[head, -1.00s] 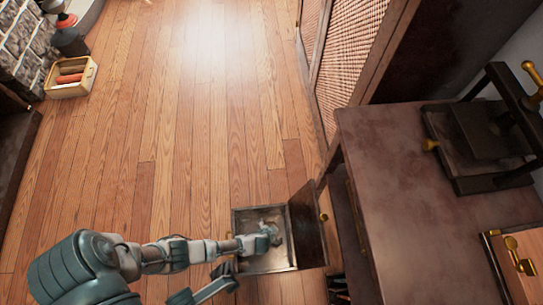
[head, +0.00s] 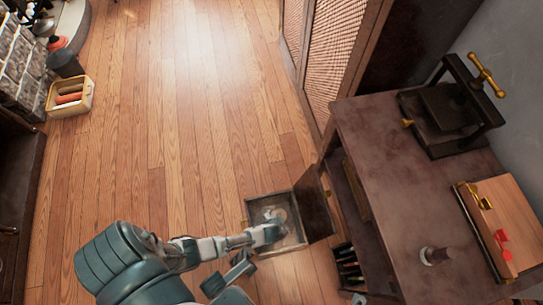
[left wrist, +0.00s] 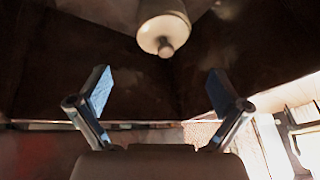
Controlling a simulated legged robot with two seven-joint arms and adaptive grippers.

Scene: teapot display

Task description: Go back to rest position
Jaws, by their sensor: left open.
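My left gripper (left wrist: 159,82) is open and empty in the left wrist view, its two blue-padded fingers spread apart. A pale rounded object with a small knob (left wrist: 161,32) shows beyond the fingertips, apart from them, against dark brown surfaces. I cannot tell for sure what it is. In the head view my left arm reaches from the lower left to an open box-like compartment (head: 258,209). The arm's end covers part of the compartment, and small pale shapes show inside. The fingers are hard to make out there. My right gripper is not in view.
A dark table (head: 385,180) fills the right side, with a black press (head: 450,108), a wooden board (head: 510,215) and a small pale-topped object (head: 435,255). A dark rack (head: 347,262) stands beside the compartment. A crate (head: 68,97) is at far left. Open wooden floor (head: 165,120) lies between.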

